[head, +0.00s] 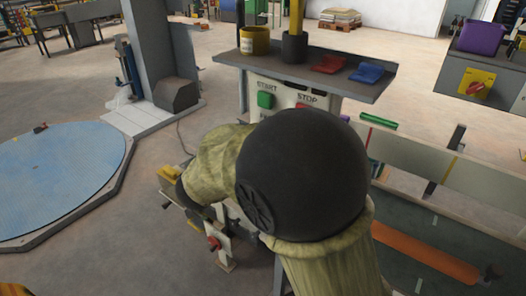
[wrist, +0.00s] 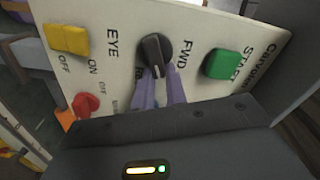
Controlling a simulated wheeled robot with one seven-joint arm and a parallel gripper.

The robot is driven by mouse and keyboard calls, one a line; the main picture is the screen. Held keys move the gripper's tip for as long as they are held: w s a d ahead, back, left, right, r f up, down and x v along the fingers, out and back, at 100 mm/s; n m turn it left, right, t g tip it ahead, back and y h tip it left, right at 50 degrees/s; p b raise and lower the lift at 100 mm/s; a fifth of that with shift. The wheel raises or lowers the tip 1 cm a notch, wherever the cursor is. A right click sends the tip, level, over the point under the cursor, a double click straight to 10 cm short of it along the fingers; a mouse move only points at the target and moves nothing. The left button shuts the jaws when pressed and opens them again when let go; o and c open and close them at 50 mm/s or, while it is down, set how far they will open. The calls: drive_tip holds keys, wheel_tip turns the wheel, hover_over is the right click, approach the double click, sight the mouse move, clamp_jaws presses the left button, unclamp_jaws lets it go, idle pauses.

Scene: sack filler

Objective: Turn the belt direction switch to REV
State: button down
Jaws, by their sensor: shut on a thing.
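The belt direction switch (wrist: 155,48) is a round black knob on a pale panel (wrist: 205,25) in the wrist view. FWD is printed to its right; the lettering to its left is mostly hidden by a finger. My gripper (wrist: 157,78) has its two purplish fingers shut on the lower part of the knob. A pale mark shows on the knob between the fingers, but I cannot tell exactly which setting it points to. In the head view my arm hides the switch and my gripper.
A green START button (wrist: 222,63), a yellow EYE switch (wrist: 66,40) and a red knob (wrist: 86,105) sit on the same panel. In the head view a grey shelf (head: 297,72) overhangs the panel. A conveyor with an orange roller (head: 425,252) lies at right.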

drive_tip(key=m+b, duration=0.2)
drive_tip(key=b, duration=0.1)
drive_tip(key=f+m+b, duration=0.1)
drive_tip(key=m+b, duration=0.1)
drive_tip(key=b, duration=0.1)
drive_tip(key=shift+d+m+b, duration=0.15)
drive_tip(key=shift+m+b, duration=0.15)
drive_tip(key=shift+b, duration=0.1)
drive_tip(key=shift+r, duration=0.2)
drive_tip(key=c, duration=1.4)
unclamp_jaws()
drive_tip(key=shift+c, duration=0.2)
drive_tip(key=p+v, duration=0.1)
drive_tip(key=v, duration=1.6)
drive_tip(key=shift+f, duration=0.25)
